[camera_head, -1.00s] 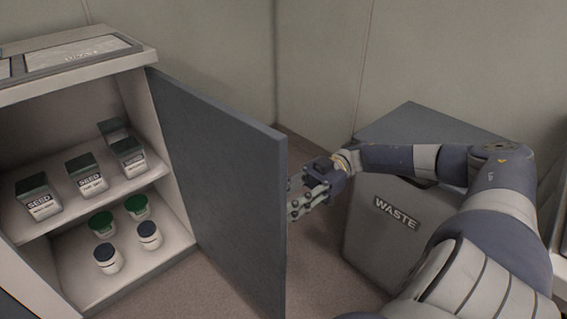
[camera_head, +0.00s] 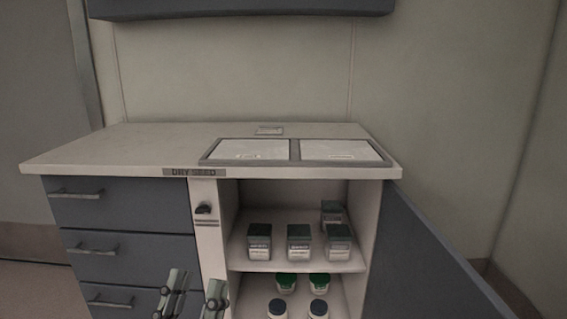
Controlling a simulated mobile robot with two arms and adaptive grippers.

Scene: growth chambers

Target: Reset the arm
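My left gripper (camera_head: 196,288) shows at the bottom edge, in front of the drawers and the cabinet's left side panel. Its two fingers stand apart with nothing between them, so it is open and empty. The rest of the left arm is below the picture. My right arm and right gripper are out of view.
The cabinet's grey door (camera_head: 425,260) stands open to the right. Seed boxes (camera_head: 299,243) are on the upper shelf, with capped jars (camera_head: 286,283) below. Drawers (camera_head: 120,206) are shut at left. The countertop (camera_head: 150,148) holds a two-part tray (camera_head: 296,152).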

